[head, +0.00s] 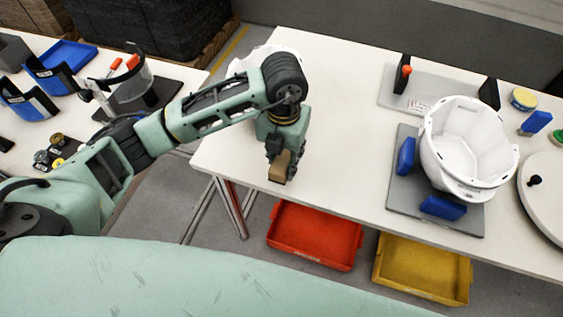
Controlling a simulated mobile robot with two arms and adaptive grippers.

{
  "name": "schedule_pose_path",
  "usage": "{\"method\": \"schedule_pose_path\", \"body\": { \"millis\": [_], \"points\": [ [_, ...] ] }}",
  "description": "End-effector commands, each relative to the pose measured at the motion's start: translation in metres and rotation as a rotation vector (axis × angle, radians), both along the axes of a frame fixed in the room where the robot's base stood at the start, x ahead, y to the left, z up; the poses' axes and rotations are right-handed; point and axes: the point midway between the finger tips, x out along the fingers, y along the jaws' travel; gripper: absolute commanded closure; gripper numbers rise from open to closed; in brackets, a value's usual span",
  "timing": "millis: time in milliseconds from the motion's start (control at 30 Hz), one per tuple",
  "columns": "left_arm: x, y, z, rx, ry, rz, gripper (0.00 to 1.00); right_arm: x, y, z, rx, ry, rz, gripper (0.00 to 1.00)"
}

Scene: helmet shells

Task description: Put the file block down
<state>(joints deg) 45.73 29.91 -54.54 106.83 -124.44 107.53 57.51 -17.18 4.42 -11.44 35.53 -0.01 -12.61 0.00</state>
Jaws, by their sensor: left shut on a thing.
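The file block (280,168) is a small tan block near the left part of the white table (332,130). My left gripper (282,155) points down and is shut on the block. The block is close to the table's front edge; I cannot tell whether it touches the top. My right gripper is not in view.
A white helmet shell (464,140) sits on a grey fixture with blue pads (407,155) at the right. Another white shell (240,65) is partly hidden behind my left arm. Red (313,236) and yellow (424,270) trays are below the table. The table's middle is clear.

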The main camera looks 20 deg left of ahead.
Motion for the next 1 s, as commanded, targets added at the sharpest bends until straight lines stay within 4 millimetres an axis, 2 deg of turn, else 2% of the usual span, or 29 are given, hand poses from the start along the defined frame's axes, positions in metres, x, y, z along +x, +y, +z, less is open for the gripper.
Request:
{"method": "schedule_pose_path", "body": {
  "millis": [167,433,833,867,1000],
  "points": [
    [0.007,0.007,-0.009,0.0,0.002,-0.001,0.87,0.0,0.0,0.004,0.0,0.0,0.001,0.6],
    [0.006,0.006,-0.043,0.0,0.001,-0.001,0.87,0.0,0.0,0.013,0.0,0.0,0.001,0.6],
    [0.007,0.006,-0.051,0.0,-0.001,-0.002,0.87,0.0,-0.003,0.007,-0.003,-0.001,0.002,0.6],
    [0.007,0.006,-0.049,0.0,-0.001,-0.002,0.64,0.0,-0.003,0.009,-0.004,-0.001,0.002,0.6],
    [0.006,0.006,-0.049,0.0,0.0,-0.002,0.51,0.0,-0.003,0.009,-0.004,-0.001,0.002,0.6]
  ]
}}
